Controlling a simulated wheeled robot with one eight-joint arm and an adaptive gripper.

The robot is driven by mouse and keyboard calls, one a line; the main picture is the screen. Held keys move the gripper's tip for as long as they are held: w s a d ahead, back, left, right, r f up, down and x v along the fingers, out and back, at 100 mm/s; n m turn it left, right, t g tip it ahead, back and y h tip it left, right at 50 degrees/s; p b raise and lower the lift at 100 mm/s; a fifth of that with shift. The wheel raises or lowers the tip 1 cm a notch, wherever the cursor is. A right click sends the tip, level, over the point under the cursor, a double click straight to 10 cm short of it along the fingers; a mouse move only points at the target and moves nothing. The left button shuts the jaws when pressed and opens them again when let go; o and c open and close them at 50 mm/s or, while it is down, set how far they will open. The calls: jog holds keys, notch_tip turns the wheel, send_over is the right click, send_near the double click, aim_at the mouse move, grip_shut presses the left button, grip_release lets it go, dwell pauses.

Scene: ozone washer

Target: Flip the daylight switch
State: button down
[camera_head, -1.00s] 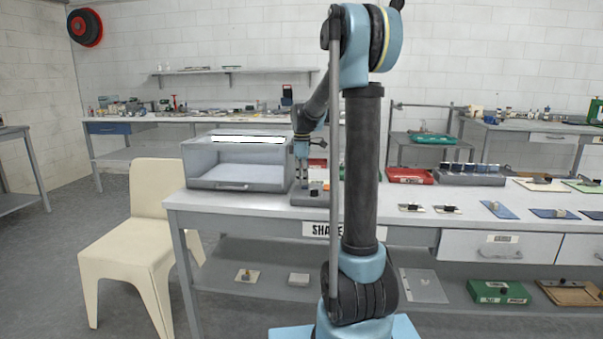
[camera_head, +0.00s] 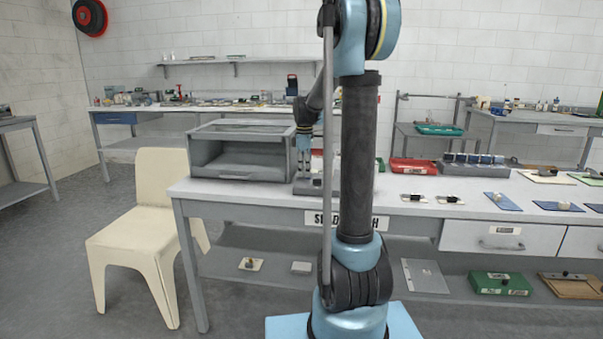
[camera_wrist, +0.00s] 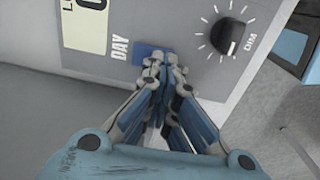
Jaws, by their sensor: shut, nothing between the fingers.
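The daylight switch (camera_wrist: 149,51) is a blue rocker beside the word DAY on a grey control panel (camera_wrist: 185,20) in the wrist view. My gripper (camera_wrist: 162,62) is shut with nothing between its fingers. Its tips are at the right part of the switch and cover some of it; I cannot tell whether they touch. In the head view my gripper (camera_head: 304,172) points down over the small grey control box (camera_head: 305,188). The grey viewing booth (camera_head: 238,172) beside it is dark inside, with no lit strip at its top.
A black dial marked DIM (camera_wrist: 230,45) sits right of the switch. A white display (camera_wrist: 86,24) is to its left. A cream chair (camera_head: 150,235) stands left of the bench (camera_head: 400,190). A red tray (camera_head: 412,166) and small sample cards lie to the right on the bench.

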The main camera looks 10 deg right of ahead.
aim_at(305, 179)
jog(key=shift+w, duration=0.2)
jog(key=shift+w+d+r, duration=0.25)
jog(key=shift+w, duration=0.3)
jog(key=shift+r, duration=0.15)
notch_tip(305, 179, up, 14)
jog(key=s, duration=0.1)
jog(key=shift+s+a+f, duration=0.25)
jog(key=shift+s, duration=0.1)
